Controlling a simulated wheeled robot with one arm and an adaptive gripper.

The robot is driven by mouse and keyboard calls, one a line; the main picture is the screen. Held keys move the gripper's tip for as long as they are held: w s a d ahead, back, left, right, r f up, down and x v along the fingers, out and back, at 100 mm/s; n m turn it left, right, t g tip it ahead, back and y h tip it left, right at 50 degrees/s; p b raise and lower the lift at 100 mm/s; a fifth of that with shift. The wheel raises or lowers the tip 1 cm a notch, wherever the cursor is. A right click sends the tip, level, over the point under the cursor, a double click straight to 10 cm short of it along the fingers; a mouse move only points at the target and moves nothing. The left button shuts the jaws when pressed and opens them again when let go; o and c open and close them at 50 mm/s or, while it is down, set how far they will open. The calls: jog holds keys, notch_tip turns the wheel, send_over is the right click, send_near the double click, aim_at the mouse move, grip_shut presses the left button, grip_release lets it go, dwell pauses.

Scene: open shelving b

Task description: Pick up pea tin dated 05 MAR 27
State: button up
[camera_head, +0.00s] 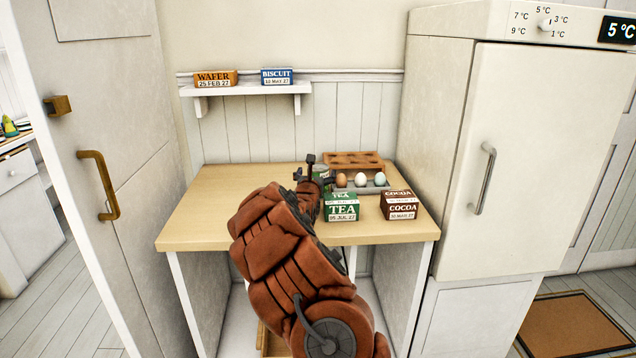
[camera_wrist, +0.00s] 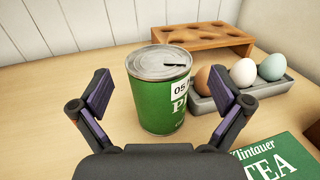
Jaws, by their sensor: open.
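A green pea tin (camera_wrist: 160,97) with a silver lid stands upright on the table in the wrist view. Its white label shows "05" and a large "P"; the rest of the date is turned out of sight. In the head view the tin is mostly hidden behind my arm and gripper. My gripper (camera_wrist: 160,103) is open, with one finger on each side of the tin and the tin between and slightly beyond them. I see no clear contact. The gripper also shows in the head view (camera_head: 310,170), over the back of the table.
Right of the tin is a grey egg tray (camera_wrist: 240,107) with three eggs, close to the right finger. A wooden rack (camera_wrist: 200,42) stands behind. The table's left side (camera_head: 215,215) is clear.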

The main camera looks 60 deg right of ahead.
aim_at(319, 167)
jog(key=shift+x, duration=1.25)
jog(key=shift+w+d+f, duration=0.1)
jog(key=shift+w+d, duration=0.1)
jog(key=shift+d, duration=0.2)
jog(key=shift+c, duration=0.4)
jog(key=c, duration=1.5)
jog(key=shift+c, duration=1)
